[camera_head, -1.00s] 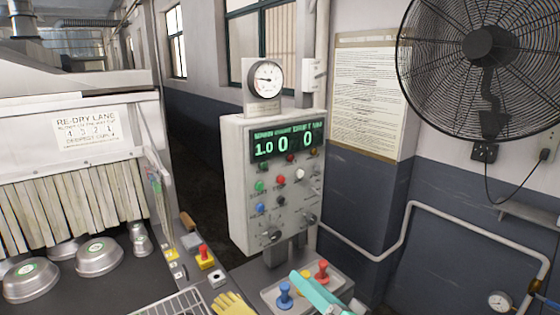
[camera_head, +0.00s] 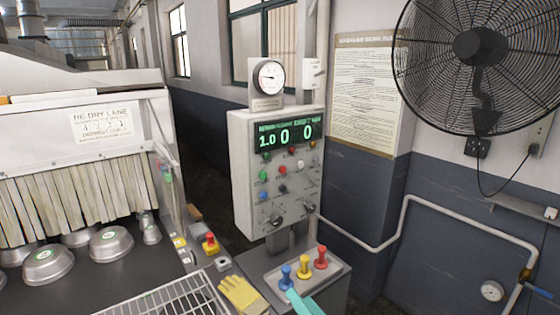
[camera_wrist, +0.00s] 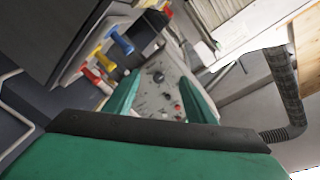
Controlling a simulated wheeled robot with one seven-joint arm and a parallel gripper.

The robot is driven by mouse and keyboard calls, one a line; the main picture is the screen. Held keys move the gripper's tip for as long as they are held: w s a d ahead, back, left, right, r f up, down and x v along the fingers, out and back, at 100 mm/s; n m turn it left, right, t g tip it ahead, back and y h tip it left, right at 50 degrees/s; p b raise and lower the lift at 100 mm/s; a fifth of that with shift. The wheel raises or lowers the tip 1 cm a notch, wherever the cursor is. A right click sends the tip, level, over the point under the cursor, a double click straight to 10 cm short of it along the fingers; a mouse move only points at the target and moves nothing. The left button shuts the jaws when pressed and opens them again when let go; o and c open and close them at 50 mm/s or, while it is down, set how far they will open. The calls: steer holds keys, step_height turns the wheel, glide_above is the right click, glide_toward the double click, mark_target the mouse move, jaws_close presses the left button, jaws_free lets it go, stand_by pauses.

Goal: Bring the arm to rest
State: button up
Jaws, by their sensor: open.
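My gripper (camera_wrist: 162,78) shows in the wrist view with its two teal fingers apart and nothing between them. The grey control box (camera_wrist: 158,92) lies beyond the gap. In the head view only a teal piece of my arm or gripper (camera_head: 303,304) shows at the bottom edge, in front of the tray of coloured handles; the rest is out of frame. I cannot tell from this view how far it is from the handles.
A blue, yellow and red handle stand on a grey tray (camera_head: 262,276). The control box (camera_head: 279,170) with a gauge rises behind it. At left are a yellow glove (camera_head: 240,295), a wire rack (camera_head: 170,300) and several metal pans (camera_head: 110,246). A fan (camera_head: 478,50) hangs at right.

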steer(key=s+a+f+m+h, duration=0.2)
steer(key=s+f+h, duration=0.2)
steer(key=s+f, duration=0.55)
steer(key=s+a+f+m+h, duration=0.1)
steer(key=s+f+h, duration=0.4)
steer(key=f, duration=0.7)
steer(key=s+a+r+n, duration=0.1)
steer(key=s+n, duration=0.2)
steer(key=s, duration=0.9)
steer(key=s+a+r+n, duration=0.1)
steer(key=s+n, duration=0.3)
steer(key=s, duration=0.8)
steer(key=shift+s+a+y, duration=0.25)
steer(key=shift+a+y, duration=0.05)
steer(key=shift+a, duration=0.2)
